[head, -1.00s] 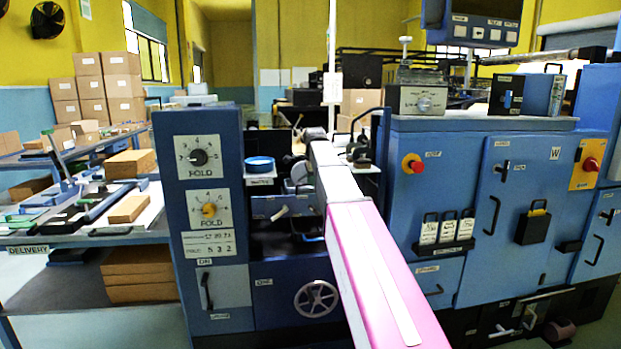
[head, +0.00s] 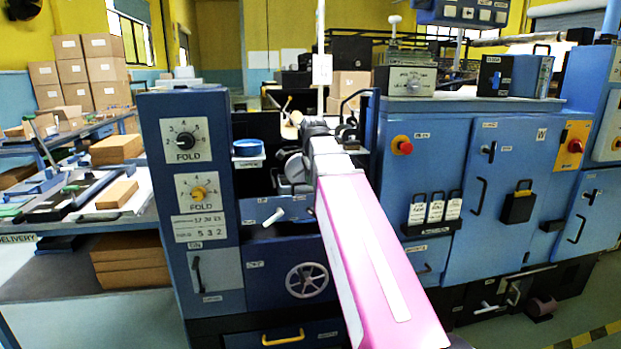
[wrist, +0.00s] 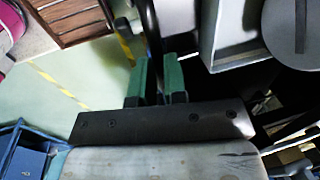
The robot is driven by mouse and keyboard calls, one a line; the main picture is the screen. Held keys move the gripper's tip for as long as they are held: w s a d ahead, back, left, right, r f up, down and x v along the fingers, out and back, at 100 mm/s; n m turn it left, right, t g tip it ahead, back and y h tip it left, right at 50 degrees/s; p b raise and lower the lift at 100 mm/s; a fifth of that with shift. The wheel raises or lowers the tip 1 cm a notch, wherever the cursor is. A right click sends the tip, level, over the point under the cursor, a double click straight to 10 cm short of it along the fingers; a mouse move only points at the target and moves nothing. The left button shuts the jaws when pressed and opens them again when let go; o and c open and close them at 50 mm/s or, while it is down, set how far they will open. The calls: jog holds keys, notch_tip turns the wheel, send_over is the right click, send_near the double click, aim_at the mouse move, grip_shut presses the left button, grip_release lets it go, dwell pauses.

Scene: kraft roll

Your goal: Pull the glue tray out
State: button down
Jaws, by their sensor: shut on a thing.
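In the wrist view, my gripper (wrist: 153,75) has its green fingers shut on a dark upright bar (wrist: 151,35), which looks like a handle. In the head view, my pink and grey arm reaches into the blue machine's central bay. My fingers there are hidden by the arm. A blue drawer-like front (head: 252,211) with a pale lever sits in the bay, left of my arm, and may be the glue tray. Its right end is behind my arm, and no label on it can be read. I cannot tell whether the gripped bar belongs to it.
The fold-knob panel (head: 190,218) stands left of the bay. A blue cup (head: 248,147) sits above the front. A handwheel (head: 307,281) and a yellow-handled drawer (head: 287,336) are below. Blue cabinets (head: 455,205) stand close on the right.

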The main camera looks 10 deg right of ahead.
jog(key=c, duration=1.2)
grip_release()
jog(key=shift+o, duration=0.2)
notch_tip(320, 180, up, 11)
jog(key=s, duration=0.2)
jog(key=shift+f, duration=0.2)
